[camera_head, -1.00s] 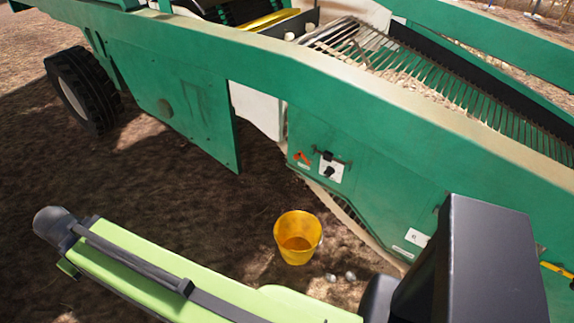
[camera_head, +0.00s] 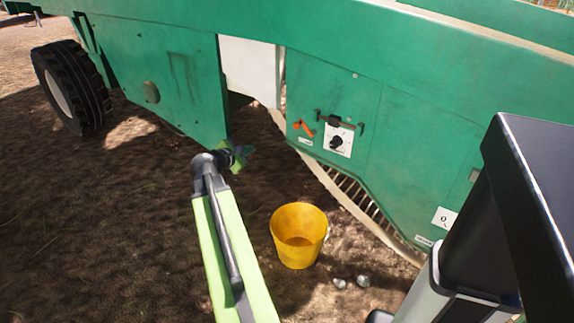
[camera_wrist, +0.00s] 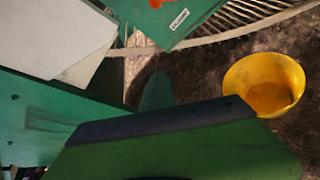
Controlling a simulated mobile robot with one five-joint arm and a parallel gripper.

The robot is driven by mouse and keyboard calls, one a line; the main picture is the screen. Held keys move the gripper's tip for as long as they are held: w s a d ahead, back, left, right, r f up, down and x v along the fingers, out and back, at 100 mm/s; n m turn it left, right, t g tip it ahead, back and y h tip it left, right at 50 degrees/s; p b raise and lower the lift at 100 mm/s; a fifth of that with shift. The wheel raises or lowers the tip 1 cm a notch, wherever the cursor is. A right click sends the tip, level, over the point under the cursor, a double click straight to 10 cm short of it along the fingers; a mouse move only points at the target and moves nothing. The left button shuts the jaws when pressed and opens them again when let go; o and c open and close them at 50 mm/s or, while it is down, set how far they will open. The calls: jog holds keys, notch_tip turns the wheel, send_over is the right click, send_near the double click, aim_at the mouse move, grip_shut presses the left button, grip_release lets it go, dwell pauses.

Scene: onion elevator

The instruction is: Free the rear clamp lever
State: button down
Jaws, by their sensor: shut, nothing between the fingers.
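An orange lever (camera_head: 303,127) is mounted on the green side panel of the machine, left of a black knob on a white plate (camera_head: 338,139). I cannot tell for certain that it is the rear clamp lever. Part of an orange piece (camera_wrist: 160,8) shows at the top edge of the wrist view. My gripper (camera_head: 242,156) is shut and empty, left of the orange lever and below it in the head view, apart from it. The wrist view shows a green fingertip (camera_wrist: 157,92) in front of dark soil; the gripper's body hides much of the lower part.
A yellow bucket (camera_head: 298,236) stands on the soil right of my arm, with pale round objects (camera_head: 351,282) beside it. The green machine (camera_head: 180,75) spans the background, with a black tyre (camera_head: 72,88) at left. Slatted bars (camera_head: 352,194) run below the lever panel. Open soil lies left.

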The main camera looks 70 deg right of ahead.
jog(key=s+d+n, duration=0.1)
jog(key=s+d, duration=0.3)
jog(key=d, duration=0.4)
jog(key=s+d+n+g+h, duration=0.1)
jog(key=s+d, duration=0.4)
jog(key=d, duration=0.3)
jog(key=shift+b, duration=0.35)
jog(key=shift+f, duration=0.1)
